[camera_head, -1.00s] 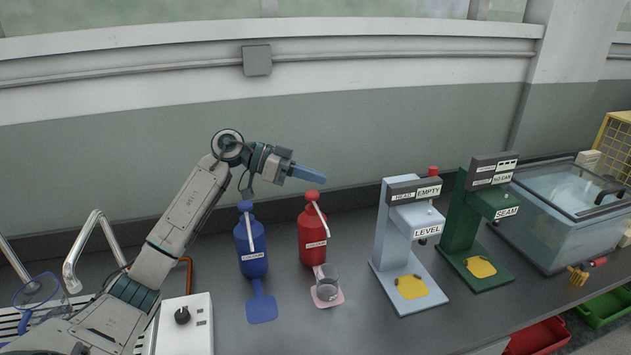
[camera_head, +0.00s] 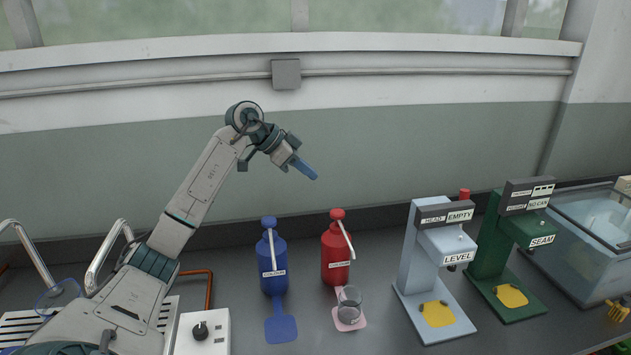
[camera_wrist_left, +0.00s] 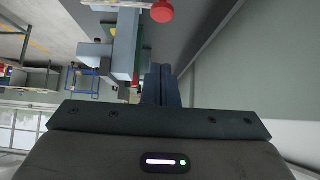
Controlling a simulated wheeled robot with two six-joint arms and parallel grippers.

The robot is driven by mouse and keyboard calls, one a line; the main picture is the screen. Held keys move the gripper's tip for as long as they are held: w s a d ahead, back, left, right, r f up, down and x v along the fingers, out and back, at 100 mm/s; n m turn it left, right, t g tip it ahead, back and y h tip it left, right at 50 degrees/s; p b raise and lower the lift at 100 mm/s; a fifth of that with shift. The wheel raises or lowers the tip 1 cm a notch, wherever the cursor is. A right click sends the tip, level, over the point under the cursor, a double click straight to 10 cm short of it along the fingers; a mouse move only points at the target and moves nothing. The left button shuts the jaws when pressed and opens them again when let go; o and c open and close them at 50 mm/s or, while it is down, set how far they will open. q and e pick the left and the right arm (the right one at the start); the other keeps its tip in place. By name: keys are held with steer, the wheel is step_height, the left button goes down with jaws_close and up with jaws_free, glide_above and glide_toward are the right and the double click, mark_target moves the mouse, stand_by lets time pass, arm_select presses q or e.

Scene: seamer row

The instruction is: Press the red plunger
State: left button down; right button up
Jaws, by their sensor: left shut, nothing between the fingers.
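The red pump bottle (camera_head: 335,260) stands on the counter, its round red plunger (camera_head: 337,214) on top and a pale spout slanting down to the right. A clear cup (camera_head: 349,304) stands on a pink pad in front of it. My left gripper (camera_head: 314,176) is shut and empty, its blue fingers pointing down and right, above and slightly left of the plunger and apart from it. In the left wrist view the shut fingers (camera_wrist_left: 161,86) show in the middle; a round red knob with a pale bar (camera_wrist_left: 162,11), seemingly the plunger, is at the top edge. My right gripper is not in view.
A blue pump bottle (camera_head: 273,262) with a blue pad stands left of the red one. A grey LEVEL station (camera_head: 413,256) and a green SEAM station (camera_head: 490,250) stand to the right. A control box with a knob (camera_head: 203,335) is at front left. The wall (camera_head: 420,140) is behind.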

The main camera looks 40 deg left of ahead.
arm_select(q)
steer(key=p, duration=0.3)
glide_above(332, 212)
step_height(332, 212, down, 6)
steer(key=shift+d, duration=0.1)
steer(key=f, duration=0.2)
steer(key=shift+s+a+f+p, duration=0.15)
steer(key=shift+a+f+p, duration=0.05)
steer(key=shift+f+p, duration=0.15)
steer(key=shift+f, duration=0.7)
steer(key=shift+f, duration=0.1)
steer(key=shift+s+f, duration=0.1)
steer(key=shift+f, duration=1)
